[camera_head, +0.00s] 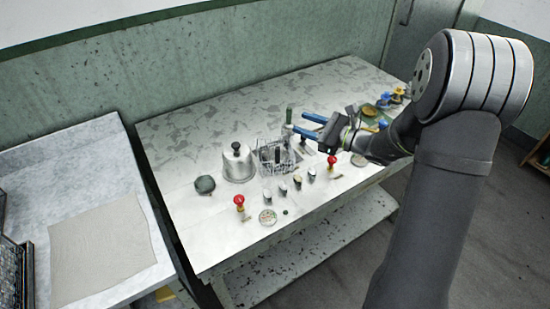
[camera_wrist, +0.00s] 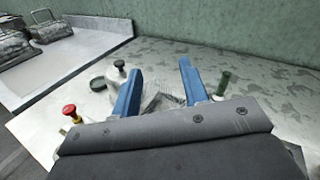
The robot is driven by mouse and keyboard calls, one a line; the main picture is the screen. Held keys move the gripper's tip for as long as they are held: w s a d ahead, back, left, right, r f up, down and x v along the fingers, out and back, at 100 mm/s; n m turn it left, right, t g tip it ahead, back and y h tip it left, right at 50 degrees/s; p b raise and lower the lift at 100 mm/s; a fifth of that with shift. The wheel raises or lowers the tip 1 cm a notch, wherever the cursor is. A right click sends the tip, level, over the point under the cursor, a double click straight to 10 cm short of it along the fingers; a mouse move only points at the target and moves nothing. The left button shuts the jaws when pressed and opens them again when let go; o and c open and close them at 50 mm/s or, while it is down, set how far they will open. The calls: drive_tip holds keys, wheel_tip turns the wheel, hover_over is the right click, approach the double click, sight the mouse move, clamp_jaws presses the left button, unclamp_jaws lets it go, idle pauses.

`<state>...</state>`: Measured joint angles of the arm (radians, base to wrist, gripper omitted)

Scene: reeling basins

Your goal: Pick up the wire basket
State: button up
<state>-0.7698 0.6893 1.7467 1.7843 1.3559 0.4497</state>
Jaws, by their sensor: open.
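The wire basket (camera_head: 276,156) is a small, pale wire-mesh box. It stands on the table (camera_head: 190,135) just right of a silvery domed lid with a black knob. In the head view my gripper (camera_head: 308,125) is right of and above the basket, with its two blue fingers apart and pointing left. In the wrist view the basket (camera_wrist: 162,100) shows between and beyond the open blue fingers (camera_wrist: 160,88). Its lower part is hidden behind the gripper body. Nothing is held between the fingers.
The domed lid (camera_head: 238,166) stands close to the basket's left. A dark green bottle (camera_head: 289,114) stands behind it. The table's back left is clear.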

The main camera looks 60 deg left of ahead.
drive_tip(key=s+a+r+n+g+h, duration=0.1)
drive_tip(key=s+n+g+h, duration=0.2)
drive_tip(key=s+n+h, duration=0.25)
wheel_tip(320, 180, up, 8)
drive_tip(key=n+t+h, duration=0.7)
drive_tip(key=t+h, duration=0.3)
drive_tip(key=t, duration=0.1)
hover_over(277, 164)
drive_tip(key=f, duration=1.7)
drive_tip(key=shift+w+a+f, duration=0.1)
drive_tip(key=shift+w+a, duration=0.15)
drive_tip(key=shift+a, duration=0.05)
clamp_jaws()
